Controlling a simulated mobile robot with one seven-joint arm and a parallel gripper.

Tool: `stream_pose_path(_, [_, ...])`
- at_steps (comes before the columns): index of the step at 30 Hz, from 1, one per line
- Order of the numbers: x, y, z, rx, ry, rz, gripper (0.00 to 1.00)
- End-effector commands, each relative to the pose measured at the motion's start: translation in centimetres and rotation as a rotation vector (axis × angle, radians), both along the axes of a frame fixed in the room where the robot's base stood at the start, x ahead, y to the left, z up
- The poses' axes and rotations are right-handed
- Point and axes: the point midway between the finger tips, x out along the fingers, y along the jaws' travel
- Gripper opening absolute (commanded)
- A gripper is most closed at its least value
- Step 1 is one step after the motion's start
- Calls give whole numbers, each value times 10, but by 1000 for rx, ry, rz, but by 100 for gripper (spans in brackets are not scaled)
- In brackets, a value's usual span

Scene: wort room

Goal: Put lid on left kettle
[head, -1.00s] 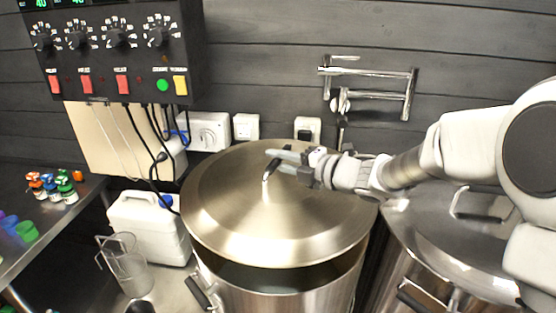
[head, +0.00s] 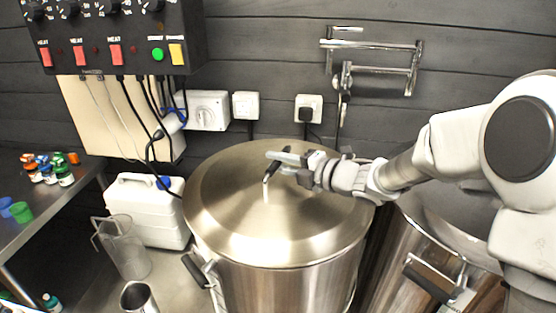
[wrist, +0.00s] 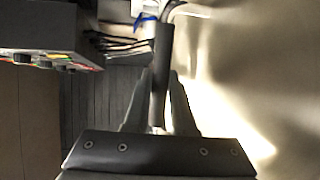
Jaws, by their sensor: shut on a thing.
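The steel lid (head: 235,215) lies over the mouth of the left kettle (head: 290,288) in the head view. Its rim looks level with the kettle's rim, and no dark gap shows at the front. My gripper (head: 276,162) is shut on the lid's handle (head: 268,176), coming in from the right. In the wrist view, the dark handle bar (wrist: 160,75) runs between the two fingers of my gripper (wrist: 158,105). The back of the kettle's rim is hidden by the lid.
A second kettle (head: 405,262) stands close at the right, under my arm. A white jug (head: 145,212), a clear pitcher (head: 125,250) and a steel cup (head: 138,298) stand at left. A control box (head: 115,45) with cables and a pipe rack (head: 372,62) are on the wall.

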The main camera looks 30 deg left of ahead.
Motion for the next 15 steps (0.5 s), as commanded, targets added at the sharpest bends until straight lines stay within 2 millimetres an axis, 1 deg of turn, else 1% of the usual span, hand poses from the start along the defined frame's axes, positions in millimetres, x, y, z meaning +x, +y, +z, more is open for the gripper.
stream_pose_path(4, [1,1,-3,7,-6,1,0])
stream_pose_path(12, [0,1,-2,6,-5,1,0])
stream_pose_path(13, [0,1,-2,6,-5,1,29])
stream_pose_path(15, [1,1,-2,6,-5,1,41])
